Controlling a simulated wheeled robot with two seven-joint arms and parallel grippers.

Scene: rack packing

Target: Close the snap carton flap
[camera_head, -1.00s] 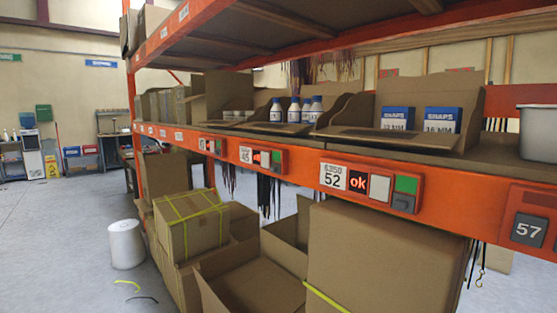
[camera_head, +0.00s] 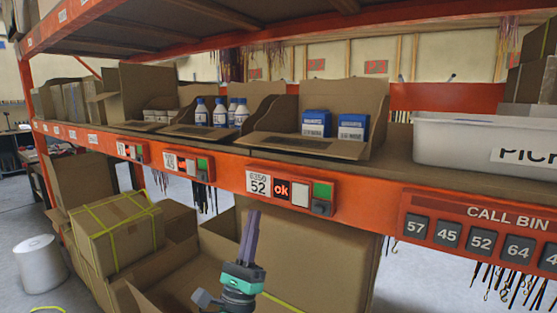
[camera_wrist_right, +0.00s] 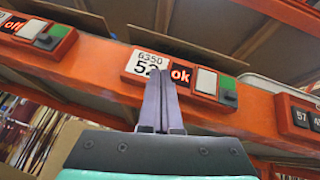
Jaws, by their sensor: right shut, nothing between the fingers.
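The snap carton (camera_head: 372,105) is an open brown carton on the shelf above the label 52. It holds blue-and-white snap boxes (camera_head: 316,123). Its flap (camera_head: 290,143) lies folded out low toward the shelf's front edge, and its tall back panel stands up. My right gripper (camera_head: 250,214) is shut and empty. It points up in front of the orange beam, below the label 52 and apart from the carton. In the right wrist view, its closed fingers (camera_wrist_right: 162,75) overlap the label and beam. My left gripper is not in view.
The orange beam (camera_head: 225,178) with its button modules (camera_head: 290,190) runs in front of the shelf. A white bin (camera_head: 450,140) stands to the right. Large boxes (camera_head: 112,230) fill the space below.

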